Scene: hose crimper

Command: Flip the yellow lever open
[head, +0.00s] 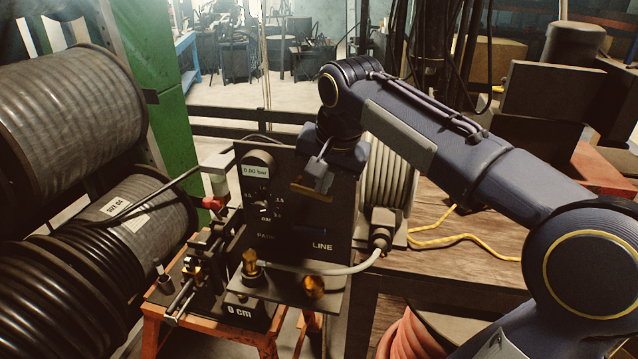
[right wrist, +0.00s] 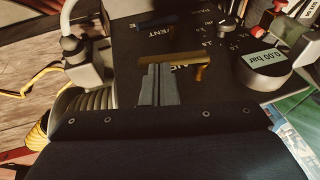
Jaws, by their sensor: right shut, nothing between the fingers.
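The yellow lever (head: 314,193) is a short brownish-gold bar on the upper part of the dark crimper panel (head: 285,225). In the right wrist view the lever (right wrist: 188,61) lies across the panel, with a stub at its right end. My right gripper (head: 313,180) is in front of the panel, close above the lever, with its fingers together and empty. In the right wrist view its fingertips (right wrist: 158,66) overlap the lever's left part and hide some of it; I cannot tell whether they touch. My left gripper is not in view.
A pale hose (head: 320,268) runs below the panel to a fitting (head: 380,232). Large hose reels (head: 70,105) stand at the left. A wooden bench (head: 460,235) is at the right.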

